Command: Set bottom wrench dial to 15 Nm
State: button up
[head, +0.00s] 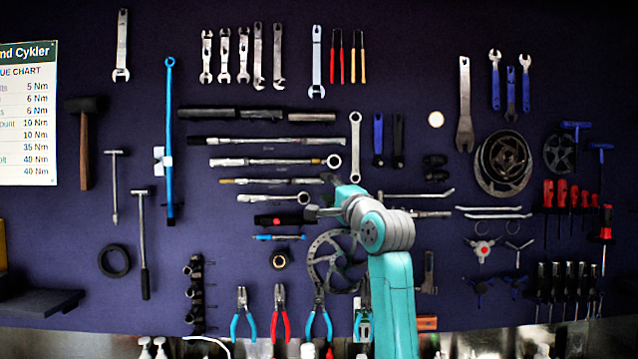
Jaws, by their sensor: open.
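Several long torque wrenches hang level, one above another, on the dark wall board left of my arm. Which of the low tools is the bottom wrench is hard to tell. A dial and its reading are too small to make out. My gripper (318,196) is open at the right end of these low wrenches, close to the ring head. Whether it touches anything cannot be told. My gripper and arm hide part of the board there.
A black tool with a red mark (283,220) and a blue tool (278,237) hang just below. A brake disc (322,262) hangs under my gripper. A torque chart (27,115) is at the far left. Pliers (280,313) hang low above the bench.

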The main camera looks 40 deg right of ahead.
aim_at(320, 183)
jog(key=shift+x, duration=2.8)
grip_shut()
